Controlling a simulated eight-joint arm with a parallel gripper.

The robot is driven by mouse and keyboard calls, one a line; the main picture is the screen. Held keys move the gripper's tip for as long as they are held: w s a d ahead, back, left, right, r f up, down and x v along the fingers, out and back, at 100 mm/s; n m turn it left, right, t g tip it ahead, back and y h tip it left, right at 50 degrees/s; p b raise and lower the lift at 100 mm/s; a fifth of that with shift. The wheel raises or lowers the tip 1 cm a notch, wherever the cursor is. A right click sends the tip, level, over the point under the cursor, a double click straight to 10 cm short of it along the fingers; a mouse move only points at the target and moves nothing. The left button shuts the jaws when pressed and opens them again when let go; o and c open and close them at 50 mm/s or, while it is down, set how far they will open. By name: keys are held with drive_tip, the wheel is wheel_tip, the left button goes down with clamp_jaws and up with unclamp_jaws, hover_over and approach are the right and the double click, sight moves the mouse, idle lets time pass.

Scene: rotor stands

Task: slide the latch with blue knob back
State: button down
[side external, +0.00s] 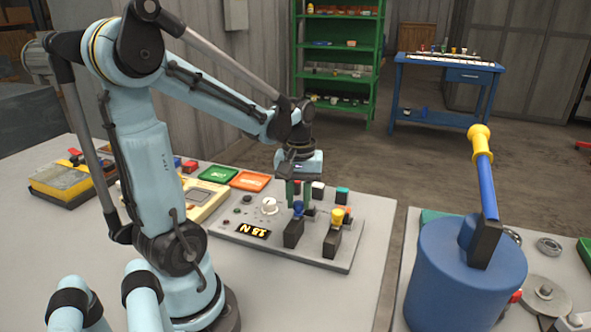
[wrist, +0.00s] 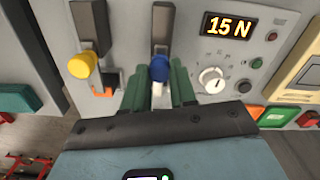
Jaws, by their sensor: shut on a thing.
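The latch with the blue knob (side external: 298,208) stands on the grey panel (side external: 225,222), with its dark base in front of it. In the wrist view the blue knob (wrist: 159,68) sits between the two green fingers of my gripper (wrist: 158,90). My gripper (side external: 296,195) reaches down from above in the side view, and its fingers are closed around the knob. A white part shows just below the knob in the wrist view. The knob's lower part is hidden by the fingers.
A latch with a yellow knob (side external: 337,215) stands close to the right; it also shows in the wrist view (wrist: 82,65). A display (wrist: 230,25) reads 15 N, near a white dial (wrist: 211,80). A blue drum (side external: 465,275) with a lever stands at the right.

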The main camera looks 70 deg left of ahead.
drive_tip(key=shift+s+d, duration=1.45)
drive_tip(key=c, duration=0.9)
unclamp_jaws()
wheel_tip(320, 180, up, 12)
